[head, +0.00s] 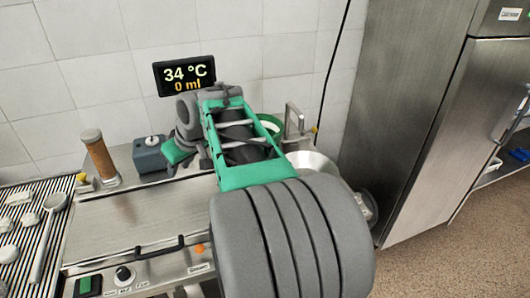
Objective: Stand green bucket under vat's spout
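A round green-rimmed vessel with a pale inside, which looks like the green bucket (271,125), stands behind my arm at the back of the steel unit. My arm hides part of it. A bent metal pipe, possibly the spout (295,116), rises just right of it; I cannot tell whether the bucket is under its mouth. The steel unit with a flat top (140,212) and front controls may be the vat.
A display (185,75) on the tiled wall reads 34 °C and 0 ml. A grey box (150,155) and a brown cylinder (98,154) stand left of my gripper. A shiny round basin (313,163) is right of my arm. A steel cabinet (420,130) bounds the right.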

